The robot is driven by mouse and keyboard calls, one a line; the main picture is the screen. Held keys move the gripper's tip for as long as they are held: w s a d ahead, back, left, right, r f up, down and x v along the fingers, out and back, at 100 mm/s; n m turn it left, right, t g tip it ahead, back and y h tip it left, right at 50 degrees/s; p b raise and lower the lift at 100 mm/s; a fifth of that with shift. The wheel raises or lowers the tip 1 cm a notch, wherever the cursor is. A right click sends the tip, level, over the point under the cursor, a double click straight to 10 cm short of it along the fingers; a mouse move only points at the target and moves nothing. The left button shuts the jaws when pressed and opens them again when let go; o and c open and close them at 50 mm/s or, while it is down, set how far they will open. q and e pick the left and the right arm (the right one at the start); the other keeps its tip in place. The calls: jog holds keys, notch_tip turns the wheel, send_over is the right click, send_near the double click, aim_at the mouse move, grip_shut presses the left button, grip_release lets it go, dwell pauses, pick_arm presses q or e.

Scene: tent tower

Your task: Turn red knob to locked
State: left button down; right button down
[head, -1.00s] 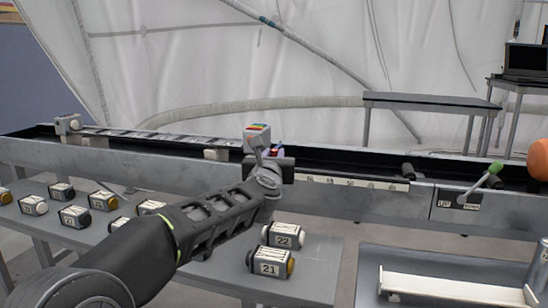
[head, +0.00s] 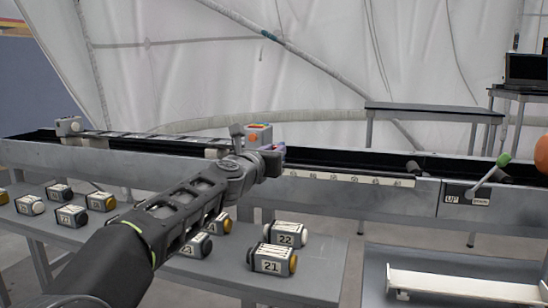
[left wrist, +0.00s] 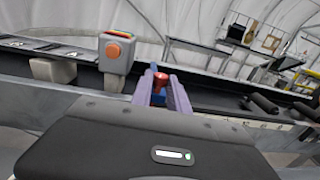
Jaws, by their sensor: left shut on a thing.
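The red knob (left wrist: 160,79) shows between the two purple fingers of my left gripper (left wrist: 164,88) in the left wrist view, with a bit of blue below it. The fingers are shut on the knob. In the head view my left gripper (head: 273,154) is at the long grey trough, just right of a grey box, and hides most of the knob. I cannot read any lock marking or the knob's angle. My right gripper is not in view.
The grey box (head: 258,137) with an orange button (left wrist: 114,50) stands close left of the knob. A green-tipped lever (head: 503,160) is on the trough's right part. Numbered blocks, such as block 21 (head: 271,258), lie on the table below my left arm.

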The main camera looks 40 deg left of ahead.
pick_arm(q)
jog(key=m+h+b, duration=0.2)
jog(key=h, duration=0.1)
jog(key=shift+a+f+t+b, duration=0.1)
jog(key=shift+a+t+b, duration=0.2)
jog(key=shift+b, duration=0.05)
jog(key=shift+m+h, duration=0.5)
jog(key=shift+h, duration=0.3)
jog(key=c, duration=1.3)
grip_release()
jog(key=s, duration=0.8)
jog(key=shift+p, duration=0.35)
